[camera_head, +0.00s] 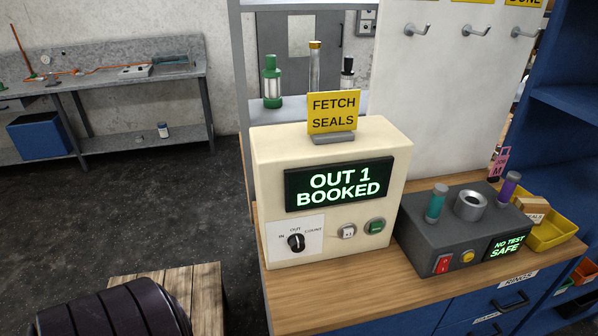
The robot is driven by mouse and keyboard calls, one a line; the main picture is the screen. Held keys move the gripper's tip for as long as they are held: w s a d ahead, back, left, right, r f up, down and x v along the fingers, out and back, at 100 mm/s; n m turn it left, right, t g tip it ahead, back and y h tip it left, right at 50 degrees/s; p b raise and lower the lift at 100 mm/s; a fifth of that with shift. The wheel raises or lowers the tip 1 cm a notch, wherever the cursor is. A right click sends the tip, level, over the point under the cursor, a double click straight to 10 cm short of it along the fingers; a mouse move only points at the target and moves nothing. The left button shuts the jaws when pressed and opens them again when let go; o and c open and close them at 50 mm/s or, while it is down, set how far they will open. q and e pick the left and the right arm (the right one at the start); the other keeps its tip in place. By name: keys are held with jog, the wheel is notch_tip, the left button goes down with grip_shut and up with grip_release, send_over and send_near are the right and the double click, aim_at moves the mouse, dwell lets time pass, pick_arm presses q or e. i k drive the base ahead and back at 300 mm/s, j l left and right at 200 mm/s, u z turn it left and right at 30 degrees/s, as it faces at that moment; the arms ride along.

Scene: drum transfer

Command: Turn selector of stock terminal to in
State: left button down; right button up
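The stock terminal (265,170) is a cream box on the wooden counter. Its lit display (347,184) reads "OUT 1 BOOKED". The black selector knob (296,243) sits on a white plate at the lower left of its front, with the labels IN, OUT and COUNT around it. The knob's pointer seems to be near OUT, but it is small and hard to read. A white button marked +1 (347,232) and a green button (376,226) are to the right of the knob. Neither of my grippers is in view.
A yellow "FETCH SEALS" sign (333,112) stands on the terminal. A grey tester (465,225) reading "NO TEST SAFE" stands close at right, beside a yellow tray (553,236). A dark ribbed rounded body (115,310) is at bottom left by wooden planks (190,285).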

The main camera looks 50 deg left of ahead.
aim_at(297, 242)
jog(key=u, duration=1.25)
